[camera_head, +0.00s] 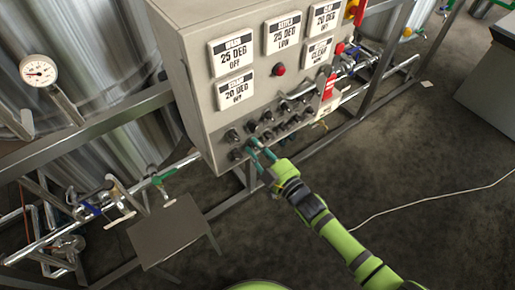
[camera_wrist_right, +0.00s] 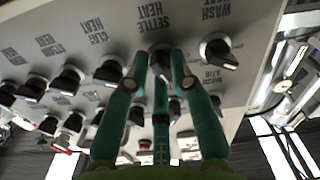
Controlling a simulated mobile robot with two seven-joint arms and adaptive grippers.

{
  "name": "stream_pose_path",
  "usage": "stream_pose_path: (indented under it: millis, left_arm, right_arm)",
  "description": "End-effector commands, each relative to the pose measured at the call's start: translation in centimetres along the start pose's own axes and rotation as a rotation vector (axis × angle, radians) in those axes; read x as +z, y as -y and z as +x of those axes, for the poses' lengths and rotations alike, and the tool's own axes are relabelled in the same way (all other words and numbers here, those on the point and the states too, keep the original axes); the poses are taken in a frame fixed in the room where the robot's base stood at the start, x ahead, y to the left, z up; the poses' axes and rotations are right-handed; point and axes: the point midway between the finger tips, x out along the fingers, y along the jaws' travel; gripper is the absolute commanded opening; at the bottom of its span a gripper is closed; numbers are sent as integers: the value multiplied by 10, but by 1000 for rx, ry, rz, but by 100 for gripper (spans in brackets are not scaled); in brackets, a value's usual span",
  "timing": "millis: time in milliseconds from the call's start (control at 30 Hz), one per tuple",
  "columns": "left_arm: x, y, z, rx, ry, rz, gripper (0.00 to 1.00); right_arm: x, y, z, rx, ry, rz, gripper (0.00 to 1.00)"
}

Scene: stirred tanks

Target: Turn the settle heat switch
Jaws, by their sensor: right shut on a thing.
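The settle heat switch (camera_wrist_right: 160,62) is a dark round knob under the "SETTLE HEAT" label (camera_wrist_right: 152,24) in the right wrist view. My right gripper (camera_wrist_right: 160,60) has its green fingers on either side of this knob and is shut on it. The fingers hide part of the knob. In the head view the right gripper (camera_head: 257,146) is at the lower knob rows of the grey control panel (camera_head: 205,110), and the knob it holds is hard to make out. My left gripper is in neither view.
The wash heat knob (camera_wrist_right: 218,50) is close beside the held one, and several other knobs crowd the panel. Label displays (camera_head: 283,34) and a red button (camera_head: 279,69) are above. Pipes with a green-handled valve (camera_head: 163,176) are at left. Open floor lies at right.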

Motion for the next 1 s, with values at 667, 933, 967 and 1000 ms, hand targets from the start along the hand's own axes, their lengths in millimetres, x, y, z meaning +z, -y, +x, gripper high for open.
stream_pose_path:
  millis: [667, 933, 967, 1000]
  left_arm:
    - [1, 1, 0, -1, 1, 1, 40]
    - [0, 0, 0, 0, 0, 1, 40]
    - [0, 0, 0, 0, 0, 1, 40]
    - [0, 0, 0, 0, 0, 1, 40]
  right_arm:
    - [0, -2, -18, 3, -1, -3, 41]
    - [1, -3, -76, 4, -1, -3, 41]
    - [0, -3, -82, 5, -2, -3, 41]
    - [0, -3, -89, 4, -2, -3, 41]
